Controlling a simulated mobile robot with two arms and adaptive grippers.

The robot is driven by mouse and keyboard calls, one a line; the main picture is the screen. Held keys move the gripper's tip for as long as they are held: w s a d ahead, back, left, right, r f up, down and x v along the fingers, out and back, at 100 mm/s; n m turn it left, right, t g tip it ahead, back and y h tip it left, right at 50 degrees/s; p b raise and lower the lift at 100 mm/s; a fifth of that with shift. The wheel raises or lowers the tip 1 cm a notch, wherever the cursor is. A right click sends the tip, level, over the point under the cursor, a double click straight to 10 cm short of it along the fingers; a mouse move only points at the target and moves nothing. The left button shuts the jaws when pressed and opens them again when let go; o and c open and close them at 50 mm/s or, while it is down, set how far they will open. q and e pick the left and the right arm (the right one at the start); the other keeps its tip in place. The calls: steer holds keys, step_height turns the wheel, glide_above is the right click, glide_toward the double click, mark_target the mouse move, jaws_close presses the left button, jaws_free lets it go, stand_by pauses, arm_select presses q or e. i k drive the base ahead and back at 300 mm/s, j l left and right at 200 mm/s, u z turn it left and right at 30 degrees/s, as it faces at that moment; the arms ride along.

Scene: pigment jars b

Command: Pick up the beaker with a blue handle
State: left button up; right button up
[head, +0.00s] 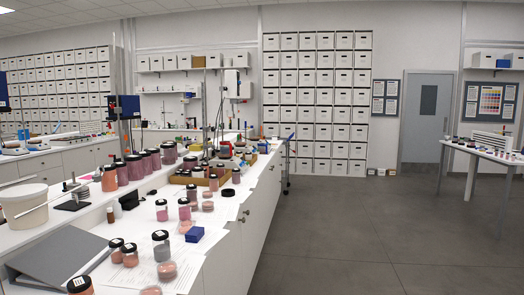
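I cannot make out a beaker with a blue handle in the head view. Many small items on the long white workbench (245,225) are too small or overlap too much to tell apart, especially toward its far end. Neither of my grippers shows in this view.
Pigment jars, including a grey-filled one (162,246), crowd the near bench. The grey floor (350,235) is clear up to a right-hand table (480,152).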

mark_target(261, 146)
steer(key=i+l+z, duration=0.15)
steer(key=i, duration=0.3)
steer(key=i+l+z, duration=0.1)
steer(key=i+l, duration=0.2)
steer(key=i, duration=0.2)
steer(key=i+l, duration=0.1)
steer(key=i, duration=4.1)
steer(key=i+u, duration=0.35)
steer(key=i, duration=1.4)
